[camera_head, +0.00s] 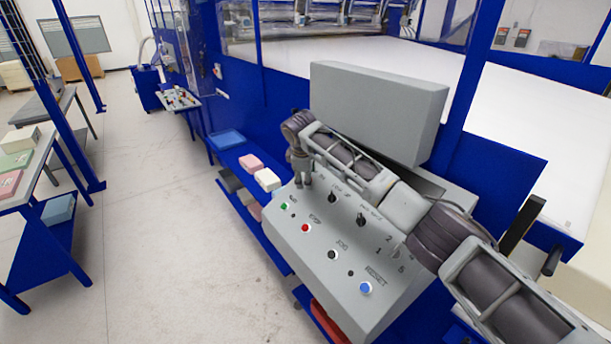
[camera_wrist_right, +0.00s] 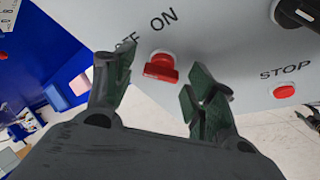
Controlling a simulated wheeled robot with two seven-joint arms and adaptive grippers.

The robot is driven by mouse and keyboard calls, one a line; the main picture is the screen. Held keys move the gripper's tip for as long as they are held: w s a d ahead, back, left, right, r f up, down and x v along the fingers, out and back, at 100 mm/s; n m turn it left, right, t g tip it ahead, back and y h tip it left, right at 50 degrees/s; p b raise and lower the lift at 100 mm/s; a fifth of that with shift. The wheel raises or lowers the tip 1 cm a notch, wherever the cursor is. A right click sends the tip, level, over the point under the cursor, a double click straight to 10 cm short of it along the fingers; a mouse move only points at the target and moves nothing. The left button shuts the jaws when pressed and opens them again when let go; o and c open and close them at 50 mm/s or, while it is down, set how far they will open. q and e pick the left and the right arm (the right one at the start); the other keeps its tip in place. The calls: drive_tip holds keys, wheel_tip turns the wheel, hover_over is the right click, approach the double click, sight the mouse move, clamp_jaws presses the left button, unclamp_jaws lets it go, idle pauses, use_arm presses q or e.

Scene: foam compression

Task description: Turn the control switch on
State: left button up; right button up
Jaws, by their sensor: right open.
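The control switch is a red knob (camera_wrist_right: 160,67) on the grey panel face, below the lettering ON and a partly hidden OFF, in the right wrist view. My right gripper (camera_wrist_right: 157,82) is open, with one dark green finger pad on each side of the knob in the picture. I cannot tell whether they touch it. In the head view my right gripper (camera_head: 303,180) hangs at the upper left end of the grey control panel (camera_head: 300,254), and I cannot make out the red knob there.
The panel also carries a green button (camera_head: 285,206), a red button (camera_head: 305,228), a black button (camera_head: 331,255), a blue button (camera_head: 365,288) and black knobs (camera_head: 360,220). A grey box (camera_head: 378,108) stands behind my right arm. Foam blocks (camera_head: 267,180) lie on a blue shelf beside the panel.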

drive_tip(key=shift+c, duration=0.3)
drive_tip(key=c, duration=1)
drive_tip(key=shift+o, duration=0.2)
drive_tip(key=shift+m, duration=0.4)
drive_tip(key=m+t, duration=0.1)
drive_tip(key=m, duration=0.1)
drive_tip(key=shift+s+a+f+m, duration=0.1)
drive_tip(key=shift+m, duration=0.3)
drive_tip(key=m, duration=0.2)
drive_tip(key=m+t+h, duration=0.1)
drive_tip(key=m, duration=0.1)
drive_tip(key=shift+a+m+t+h, duration=0.1)
drive_tip(key=shift+m+t+h, duration=0.2)
drive_tip(key=shift+m, duration=0.1)
drive_tip(key=m+h, duration=0.1)
drive_tip(key=m, duration=0.2)
drive_tip(key=shift+m, duration=0.3)
drive_tip(key=shift+m+t+h+b, duration=0.4)
drive_tip(key=shift+m+h+b, duration=0.4)
drive_tip(key=shift+m, duration=1.1)
